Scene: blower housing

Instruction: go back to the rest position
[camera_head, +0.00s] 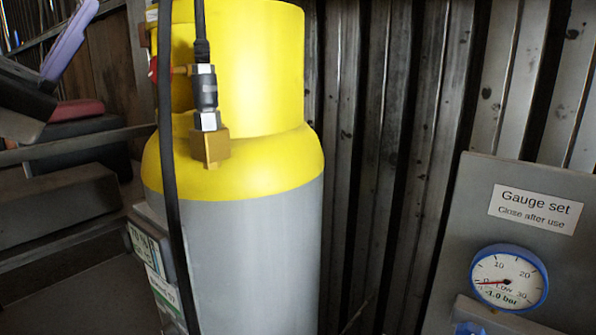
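My gripper and arm do not show in the head view, so I cannot see where the gripper is or what it holds. A large gas cylinder (255,250) with a grey body and a yellow top stands upright left of the middle. A brass and steel hose fitting (208,110) sits at its yellow collar. A black hose (170,190) runs down in front of the cylinder, and another black line enters the fitting from above.
At the right, a grey panel (450,225) carries a sign (535,208) reading "Gauge set, Close after use". Below it is a blue-rimmed gauge (508,279) reading about -1.0 bar. A corrugated metal wall (385,150) stands behind. Dark shelving or steps (55,205) are at the left.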

